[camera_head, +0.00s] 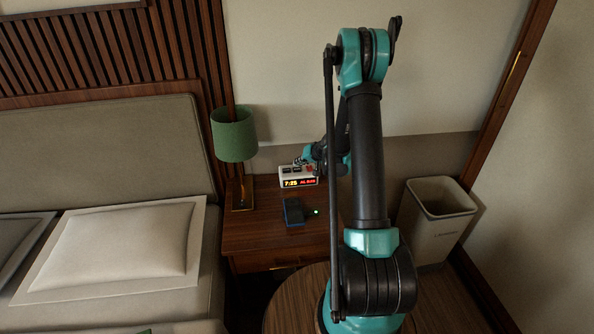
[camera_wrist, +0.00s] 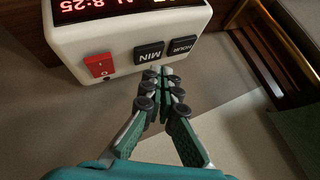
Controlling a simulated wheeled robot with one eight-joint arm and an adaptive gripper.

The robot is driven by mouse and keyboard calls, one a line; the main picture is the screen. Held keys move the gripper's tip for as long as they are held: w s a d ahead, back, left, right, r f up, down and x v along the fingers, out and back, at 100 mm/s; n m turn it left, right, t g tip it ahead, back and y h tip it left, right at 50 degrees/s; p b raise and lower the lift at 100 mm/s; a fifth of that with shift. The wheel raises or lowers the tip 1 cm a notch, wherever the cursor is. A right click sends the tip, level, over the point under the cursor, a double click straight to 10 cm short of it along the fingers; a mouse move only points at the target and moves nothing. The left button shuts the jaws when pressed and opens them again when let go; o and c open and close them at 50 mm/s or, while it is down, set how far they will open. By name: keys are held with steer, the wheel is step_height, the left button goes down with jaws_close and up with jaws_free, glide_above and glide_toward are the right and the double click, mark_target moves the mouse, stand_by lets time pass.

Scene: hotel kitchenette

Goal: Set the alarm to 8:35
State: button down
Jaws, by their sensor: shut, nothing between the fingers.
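The white alarm clock (camera_head: 284,182) stands on the nightstand. Its display (camera_wrist: 122,6) reads "AL 8:25" in red in the wrist view; the head view also shows 7:25 in yellow. The MIN button (camera_wrist: 149,51), the HOUR button (camera_wrist: 181,47) and a red switch (camera_wrist: 99,66) are on the clock's top, seen inverted in the wrist view. My gripper (camera_wrist: 160,73) is shut and empty. Its fingertips are beside the MIN button's edge, toward the HOUR side; I cannot tell whether they touch it. In the head view my gripper is at the clock's top, partly hidden.
A green lamp (camera_head: 234,136) stands left of the clock on the nightstand (camera_head: 262,238). A dark blue box (camera_head: 294,213) with a green light lies in front of the clock. A bin (camera_head: 432,228) is at the right, and the wall is close behind.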

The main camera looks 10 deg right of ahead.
mark_target(298, 170)
steer(key=shift+f, duration=0.1)
stand_by(0.6)
steer(key=shift+f, duration=0.35)
steer(key=shift+f, duration=0.3)
stand_by(0.6)
steer(key=shift+r, duration=0.75)
steer(key=shift+r, duration=2.5)
steer(key=shift+r, duration=0.1)
